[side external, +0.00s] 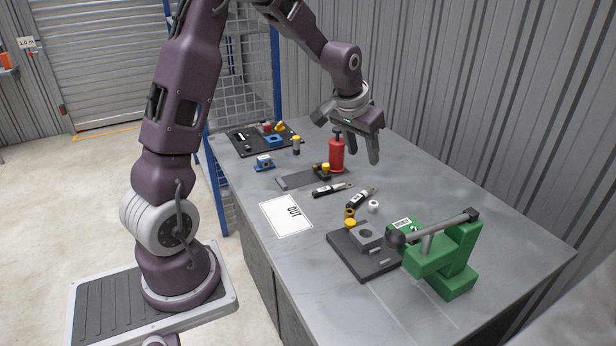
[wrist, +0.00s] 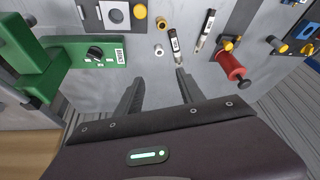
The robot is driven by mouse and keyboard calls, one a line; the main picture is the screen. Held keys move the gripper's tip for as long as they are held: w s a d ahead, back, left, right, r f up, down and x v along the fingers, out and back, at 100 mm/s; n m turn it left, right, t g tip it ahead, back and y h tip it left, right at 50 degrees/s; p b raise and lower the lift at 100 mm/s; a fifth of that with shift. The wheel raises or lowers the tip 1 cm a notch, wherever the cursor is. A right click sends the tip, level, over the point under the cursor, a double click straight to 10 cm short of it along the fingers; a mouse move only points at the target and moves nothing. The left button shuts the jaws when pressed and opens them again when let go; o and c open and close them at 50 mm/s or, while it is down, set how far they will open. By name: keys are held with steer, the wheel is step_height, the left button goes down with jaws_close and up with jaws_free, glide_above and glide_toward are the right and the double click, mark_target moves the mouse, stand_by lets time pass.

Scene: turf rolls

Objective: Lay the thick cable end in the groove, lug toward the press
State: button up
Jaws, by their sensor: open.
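Two short black cable ends with pale labels lie on the bench. The thicker-looking one (side external: 359,200) is nearer the green press (side external: 450,262); it also shows in the wrist view (wrist: 174,42), its narrow metal end toward my gripper. The thinner one (side external: 326,190) lies beside it, apart (wrist: 207,28). A dark flat bar (side external: 300,180) lies behind them; I cannot make out a groove in it. A grey block with a round opening (side external: 365,235) sits on a black plate next to the press. My gripper (side external: 357,150) is open, empty and above the bench, fingers pointing down.
A red cylinder (side external: 336,155) stands close to my gripper. A brass ring (side external: 349,213) and a white ring (side external: 373,206) lie near the thicker cable. An OUT card (side external: 287,215) lies at the left edge. A black tray (side external: 240,148) holds parts at the far end.

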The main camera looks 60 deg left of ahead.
steer(key=s+d+r+m, duration=0.1)
steer(key=s+d+r, duration=0.4)
steer(key=s, duration=0.3)
steer(key=s+d+r+m+t, duration=0.1)
steer(key=s+d+r, duration=0.5)
steer(key=s+d, duration=0.2)
steer(key=shift+s+h, duration=0.3)
steer(key=shift+s, duration=0.35)
steer(key=shift+m+h, duration=0.5)
steer(key=shift+m, duration=0.2)
steer(key=s+d, duration=0.1)
steer(key=s, duration=0.2)
steer(key=s+d, duration=0.1)
steer(key=s, duration=0.3)
steer(key=s+d, duration=0.1)
steer(key=s, duration=0.2)
steer(key=shift+s+d+f, duration=0.3)
steer(key=shift+f, duration=0.05)
steer(key=shift+c, duration=0.7)
steer(key=shift+s+d+f, duration=0.1)
steer(key=shift+s, duration=0.25)
steer(key=shift+c, duration=0.5)
